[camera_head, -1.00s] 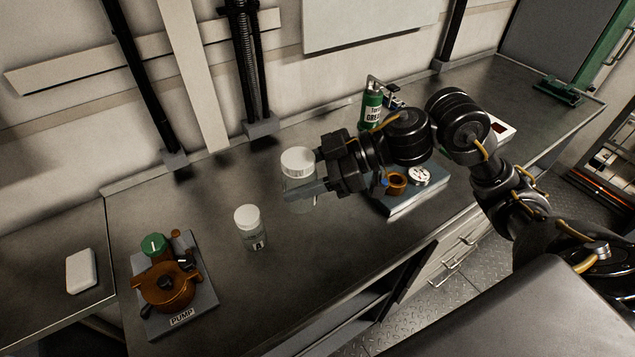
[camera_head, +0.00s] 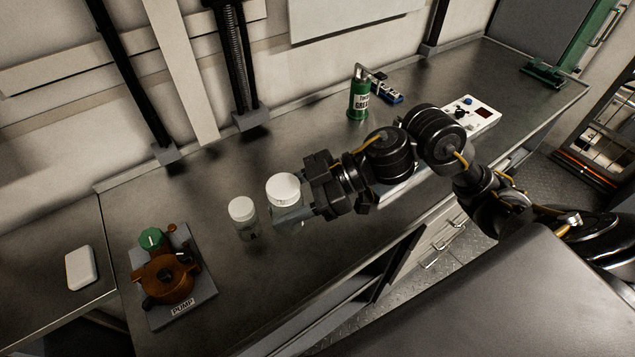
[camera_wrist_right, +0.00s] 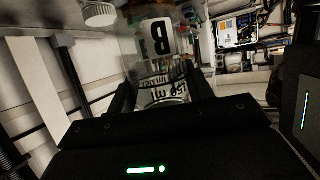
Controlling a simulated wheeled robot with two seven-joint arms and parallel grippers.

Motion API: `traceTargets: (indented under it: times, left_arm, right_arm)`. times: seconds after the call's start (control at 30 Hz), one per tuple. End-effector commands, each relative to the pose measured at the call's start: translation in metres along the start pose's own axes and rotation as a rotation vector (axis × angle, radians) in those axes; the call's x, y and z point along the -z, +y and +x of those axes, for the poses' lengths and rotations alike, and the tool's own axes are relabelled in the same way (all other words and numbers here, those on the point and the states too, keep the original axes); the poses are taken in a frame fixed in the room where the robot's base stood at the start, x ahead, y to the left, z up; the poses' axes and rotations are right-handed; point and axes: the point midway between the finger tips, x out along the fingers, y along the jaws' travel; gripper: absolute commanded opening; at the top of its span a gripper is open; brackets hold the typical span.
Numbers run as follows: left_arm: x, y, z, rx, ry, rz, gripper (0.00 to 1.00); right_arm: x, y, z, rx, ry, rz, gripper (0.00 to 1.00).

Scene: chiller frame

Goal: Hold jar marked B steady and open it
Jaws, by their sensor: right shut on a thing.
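A clear jar with a white lid (camera_head: 283,187) is between the fingers of my right gripper (camera_head: 290,213) over the bench. In the right wrist view, the jar marked B (camera_wrist_right: 158,38) shows upside down, with its black B label and 150 ml print between the two fingers. My right gripper is shut on its body. The lid is on. I cannot tell whether its base touches the bench. A second, smaller white-lidded jar (camera_head: 242,209) stands just left of it; its label is too unclear to read. My left gripper is not in view.
An orange pump (camera_head: 168,277) on a grey plate stands at the left front, with a white block (camera_head: 80,268) farther left. A green grease can (camera_head: 359,98) and a white box (camera_head: 468,115) stand behind my right arm. The bench front between pump and jars is clear.

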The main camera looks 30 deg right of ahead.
Motion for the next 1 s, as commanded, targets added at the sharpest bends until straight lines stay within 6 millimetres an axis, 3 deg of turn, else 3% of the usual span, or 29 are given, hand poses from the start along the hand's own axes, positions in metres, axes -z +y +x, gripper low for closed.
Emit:
traceTargets:
  times: [0.03, 0.23, 1.0]
  left_arm:
    - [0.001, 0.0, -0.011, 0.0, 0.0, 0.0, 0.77]
    - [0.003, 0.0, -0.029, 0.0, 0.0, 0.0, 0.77]
    - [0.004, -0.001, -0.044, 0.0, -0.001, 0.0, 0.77]
  right_arm:
    - [0.0, -0.007, 0.0, -0.013, 0.001, 0.013, 0.0]
    - [-0.015, -0.018, 0.003, -0.123, -0.007, 0.057, 0.0]
    - [-0.031, -0.011, -0.003, -0.324, -0.003, 0.132, 0.0]
